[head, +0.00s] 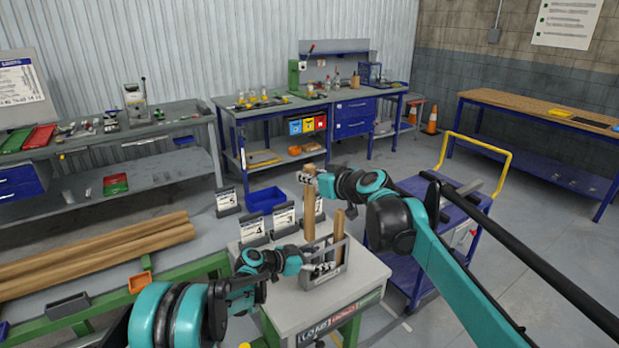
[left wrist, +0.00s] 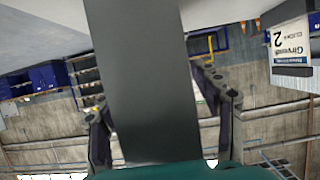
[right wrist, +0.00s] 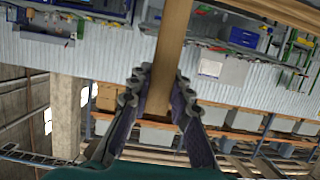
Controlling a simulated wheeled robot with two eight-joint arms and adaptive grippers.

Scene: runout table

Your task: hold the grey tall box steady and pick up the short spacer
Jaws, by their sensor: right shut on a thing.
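The grey tall box (head: 336,274) stands on the small grey-topped table, with a wooden bar (head: 339,224) sticking up at its right end. My left gripper (head: 318,268) is at the front of the box. In the left wrist view, a grey face of the box (left wrist: 150,90) fills the space between its spread fingers; whether they press on it cannot be told. My right gripper (head: 310,180) is shut on the upper part of another wooden bar (head: 310,218), which is upright and reaches higher. It also shows in the right wrist view (right wrist: 168,60).
Upright label cards (head: 284,217) stand on and behind the table (head: 283,300). A blue bin (head: 265,199) lies behind. Long timbers (head: 95,250) lie on a green frame at left. A blue cart (head: 425,235) with a yellow handle stands at right, behind my right arm.

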